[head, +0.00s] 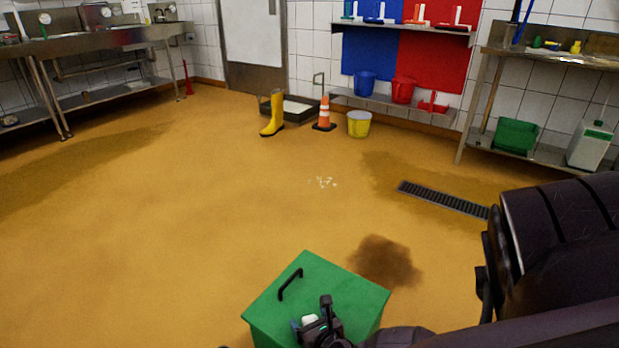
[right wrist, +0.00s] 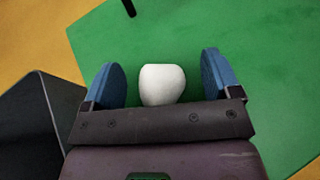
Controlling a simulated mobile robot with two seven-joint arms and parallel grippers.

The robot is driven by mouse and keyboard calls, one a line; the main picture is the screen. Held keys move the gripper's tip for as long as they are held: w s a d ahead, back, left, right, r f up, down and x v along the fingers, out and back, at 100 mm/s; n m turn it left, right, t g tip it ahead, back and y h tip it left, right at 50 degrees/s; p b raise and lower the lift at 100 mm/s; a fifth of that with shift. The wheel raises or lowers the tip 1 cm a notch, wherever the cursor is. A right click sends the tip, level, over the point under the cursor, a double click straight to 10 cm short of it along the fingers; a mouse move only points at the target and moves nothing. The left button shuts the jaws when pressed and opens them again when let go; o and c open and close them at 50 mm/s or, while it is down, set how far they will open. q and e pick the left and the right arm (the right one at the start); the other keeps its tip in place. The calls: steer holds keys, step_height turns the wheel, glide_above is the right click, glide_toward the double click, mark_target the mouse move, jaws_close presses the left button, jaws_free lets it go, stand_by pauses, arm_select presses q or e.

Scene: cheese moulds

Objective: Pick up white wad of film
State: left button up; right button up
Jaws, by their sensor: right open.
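The white wad of film (right wrist: 162,84) is a small, smooth white lump on the green box lid (right wrist: 240,40). In the right wrist view it lies between the two blue fingers of my right gripper (right wrist: 162,82), with a gap on each side. In the head view my right gripper (head: 308,322) is over the front part of the green box (head: 325,275), and the white wad (head: 310,319) shows partly beside it. My right gripper is open. My left gripper is not in view.
A black handle (head: 290,284) stands up from the green lid. A dark stain (head: 385,260) and white scraps (head: 323,182) are on the yellow floor. A drain grate (head: 443,198), yellow boot (head: 273,113) and orange cone (head: 324,113) are farther back.

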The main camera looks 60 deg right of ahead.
steer(key=c, duration=1.2)
steer(key=shift+w+r+p, duration=0.1)
steer(key=shift+r+p, duration=0.25)
steer(key=shift+r, duration=0.25)
step_height(320, 180, up, 12)
steer(key=p, duration=0.6)
arm_select(q)
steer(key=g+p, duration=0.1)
steer(key=p, duration=0.1)
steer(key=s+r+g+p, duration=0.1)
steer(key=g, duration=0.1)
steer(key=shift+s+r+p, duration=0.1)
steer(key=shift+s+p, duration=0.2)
steer(key=shift+p, duration=0.1)
arm_select(e)
step_height(320, 180, up, 7)
glide_above(308, 318)
steer(key=shift+s+d, duration=0.15)
steer(key=shift+s, duration=0.15)
